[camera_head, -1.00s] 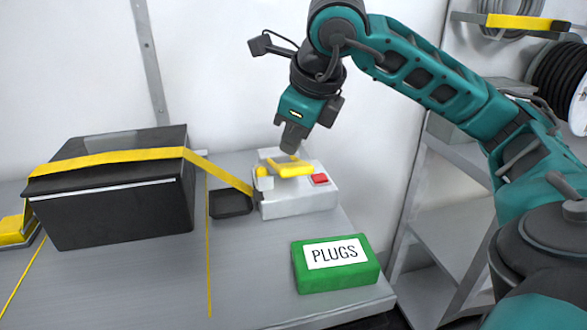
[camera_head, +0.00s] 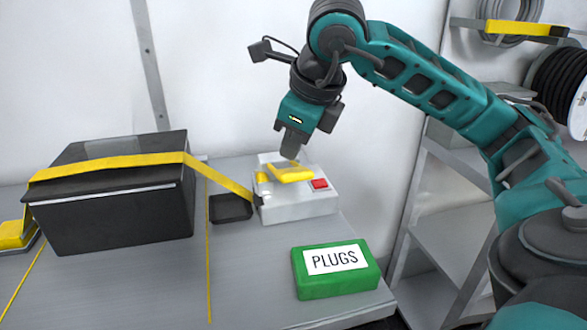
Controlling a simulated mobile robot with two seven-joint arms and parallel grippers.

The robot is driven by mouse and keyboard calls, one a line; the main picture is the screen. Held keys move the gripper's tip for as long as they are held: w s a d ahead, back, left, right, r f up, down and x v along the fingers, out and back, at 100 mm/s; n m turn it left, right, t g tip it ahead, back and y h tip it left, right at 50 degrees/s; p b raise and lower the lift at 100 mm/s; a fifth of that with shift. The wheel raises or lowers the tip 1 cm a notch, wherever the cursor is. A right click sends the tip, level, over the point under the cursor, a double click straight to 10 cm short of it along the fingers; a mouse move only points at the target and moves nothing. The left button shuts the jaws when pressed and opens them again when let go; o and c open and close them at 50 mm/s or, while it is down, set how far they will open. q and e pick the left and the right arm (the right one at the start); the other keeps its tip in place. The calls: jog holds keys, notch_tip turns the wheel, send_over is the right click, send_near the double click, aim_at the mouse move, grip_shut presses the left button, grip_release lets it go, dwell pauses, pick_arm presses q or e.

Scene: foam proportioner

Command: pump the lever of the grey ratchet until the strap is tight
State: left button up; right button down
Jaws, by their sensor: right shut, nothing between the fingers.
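The grey ratchet (camera_head: 298,206) sits on the bench right of the black case. Its yellow lever (camera_head: 291,175) lies low across the top, and a red button (camera_head: 320,184) shows on its right side. The yellow strap (camera_head: 110,163) runs over the black case (camera_head: 120,212) and slopes down to the ratchet's left side; that span looks straight. My right gripper (camera_head: 291,154) is shut and empty, pointing down just above the lever's back edge. I cannot tell whether its tips touch the lever. My left gripper is out of view.
A green PLUGS box (camera_head: 335,268) lies at the front right of the bench (camera_head: 150,285). A small black tray (camera_head: 230,208) sits between case and ratchet. A yellow piece (camera_head: 14,234) is at the far left. Shelves (camera_head: 455,215) stand at the right, a wall behind.

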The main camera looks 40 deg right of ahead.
aim_at(298, 172)
dwell(0.8)
jog(key=shift+f, duration=0.15)
jog(key=shift+s+f+b, duration=0.1)
jog(key=shift+f+b, duration=0.05)
jog(key=shift+b, duration=0.15)
jog(key=shift+f, duration=0.1)
jog(key=shift+s+a+f+b, duration=0.1)
jog(key=shift+f+b, duration=0.1)
jog(key=shift+b, duration=0.1)
jog(key=shift+s+a+f+b, duration=0.1)
jog(key=shift+s+f+b, duration=0.05)
jog(key=shift+f+b, duration=0.35)
dwell(0.5)
jog(key=shift+s+a+f+b, duration=0.15)
jog(key=shift+s+f+b, duration=0.1)
jog(key=shift+f+b, duration=0.5)
jog(key=shift+s+a+f+b, duration=0.1)
jog(key=shift+s+f+b, duration=0.1)
jog(key=shift+f+b, duration=0.45)
dwell(1.2)
dwell(0.6)
